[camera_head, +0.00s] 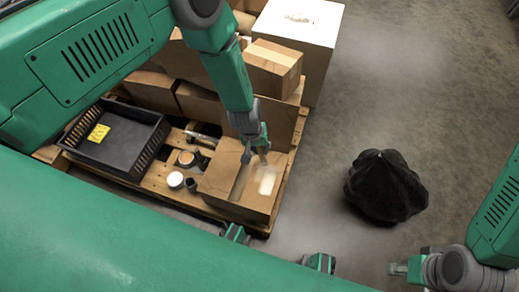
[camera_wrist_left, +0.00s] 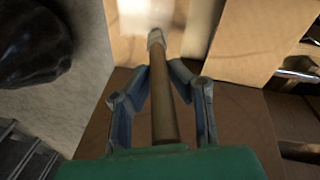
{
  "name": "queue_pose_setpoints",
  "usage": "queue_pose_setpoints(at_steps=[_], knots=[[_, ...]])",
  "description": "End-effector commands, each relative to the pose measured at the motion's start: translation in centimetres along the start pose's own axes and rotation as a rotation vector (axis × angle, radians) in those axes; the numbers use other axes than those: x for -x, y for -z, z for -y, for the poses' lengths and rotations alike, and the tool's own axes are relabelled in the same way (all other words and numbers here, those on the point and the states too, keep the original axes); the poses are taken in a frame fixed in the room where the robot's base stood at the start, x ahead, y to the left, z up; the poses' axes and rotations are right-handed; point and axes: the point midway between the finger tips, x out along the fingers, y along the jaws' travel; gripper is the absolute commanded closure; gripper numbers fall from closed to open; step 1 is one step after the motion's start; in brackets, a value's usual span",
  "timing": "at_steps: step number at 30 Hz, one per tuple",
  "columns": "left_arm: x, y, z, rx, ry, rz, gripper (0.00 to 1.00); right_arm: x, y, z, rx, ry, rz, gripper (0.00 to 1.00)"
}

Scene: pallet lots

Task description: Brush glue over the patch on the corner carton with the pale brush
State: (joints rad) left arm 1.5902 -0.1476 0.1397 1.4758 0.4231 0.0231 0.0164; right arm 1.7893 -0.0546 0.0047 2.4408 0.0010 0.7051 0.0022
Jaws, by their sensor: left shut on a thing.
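The corner carton (camera_head: 236,205) sits at the near right corner of the pallet, with a pale patch (camera_head: 267,182) on its top. My left gripper (camera_head: 256,155) is above the carton, just behind the patch. In the left wrist view its fingers are shut around the brown handle of the brush (camera_wrist_left: 163,105).
A black crate (camera_head: 152,127) with a yellow label stands at the left of the pallet (camera_head: 167,196). A white-topped pot (camera_head: 175,180) and small dark containers stand beside the carton. Stacked cartons (camera_head: 272,68) rise behind. A black bag (camera_head: 385,187) lies on otherwise open floor at the right.

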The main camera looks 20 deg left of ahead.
Motion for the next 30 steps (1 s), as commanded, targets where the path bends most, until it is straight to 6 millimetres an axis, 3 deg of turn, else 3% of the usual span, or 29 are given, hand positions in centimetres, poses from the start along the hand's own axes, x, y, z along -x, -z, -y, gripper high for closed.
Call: queue_pose_setpoints(at_steps=[15,30], knots=[[0.2,-2.2,0.6,0.001,0.000,0.002,1.00,1.3,0.1,0.0,0.000,0.000,0.000,0.60],[0.3,-2.9,0.8,0.001,0.001,0.003,1.00,1.8,0.1,0.0,0.000,0.000,0.000,0.60]])
